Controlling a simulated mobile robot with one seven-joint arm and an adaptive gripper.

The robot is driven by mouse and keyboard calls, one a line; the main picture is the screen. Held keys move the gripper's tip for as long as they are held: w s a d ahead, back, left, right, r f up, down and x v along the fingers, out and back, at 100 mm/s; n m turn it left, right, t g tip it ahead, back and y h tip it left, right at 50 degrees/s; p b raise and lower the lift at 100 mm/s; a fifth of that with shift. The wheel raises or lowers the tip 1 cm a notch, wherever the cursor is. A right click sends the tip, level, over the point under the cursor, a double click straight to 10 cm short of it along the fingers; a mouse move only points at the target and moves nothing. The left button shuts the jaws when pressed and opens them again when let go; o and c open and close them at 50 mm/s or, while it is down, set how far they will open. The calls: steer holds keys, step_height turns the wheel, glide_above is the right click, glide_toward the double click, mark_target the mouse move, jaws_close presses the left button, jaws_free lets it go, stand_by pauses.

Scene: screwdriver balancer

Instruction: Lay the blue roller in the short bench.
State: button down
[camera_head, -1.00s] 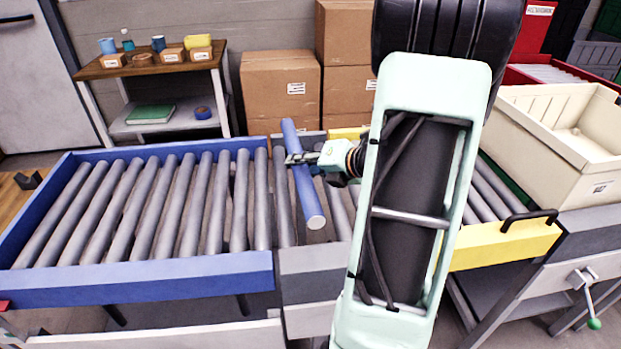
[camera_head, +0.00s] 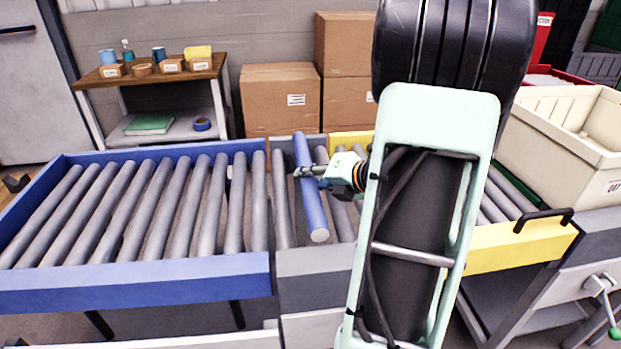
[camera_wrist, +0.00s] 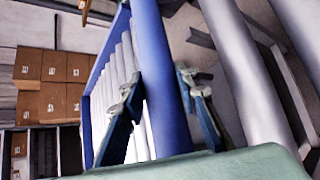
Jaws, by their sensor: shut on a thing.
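The blue roller (camera_head: 311,195) is in my gripper (camera_head: 308,172), held near its far half. It is over the short grey bench (camera_head: 315,262), nearly parallel to the grey rollers there. Its pale near end points toward the bench's front wall. In the wrist view the blue roller (camera_wrist: 165,80) runs between the two fingers (camera_wrist: 160,112), one on each side. A grey roller lies on either side of it in the head view. I cannot tell whether the blue roller touches the bench; the seats at its ends are hidden.
A blue-framed roller conveyor (camera_head: 135,285) adjoins on the left. A yellow-framed section (camera_head: 510,250) with a cream crate (camera_head: 560,140) is on the right. Cardboard boxes (camera_head: 280,100) and a small shelf (camera_head: 150,75) stand behind. My arm hides part of the bench's right side.

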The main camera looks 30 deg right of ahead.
steer(key=shift+s+f+b, duration=0.15)
steer(key=shift+f+b, duration=0.75)
steer(key=shift+f, duration=0.55)
steer(key=shift+s+f+b, duration=0.1)
steer(key=shift+f+b, duration=0.75)
steer(key=shift+f, duration=0.55)
steer(key=c, duration=1.5)
jaws_free()
steer(key=shift+f, duration=0.1)
steer(key=shift+o, duration=0.5)
steer(key=v, duration=0.7)
steer(key=r+v, duration=0.1)
steer(key=v, duration=0.3)
steer(key=shift+w+a+r, duration=0.1)
steer(key=shift+w+a, duration=0.15)
steer(key=shift+a, duration=0.15)
steer(key=shift+s+r, duration=0.25)
steer(key=shift+a+r, duration=0.1)
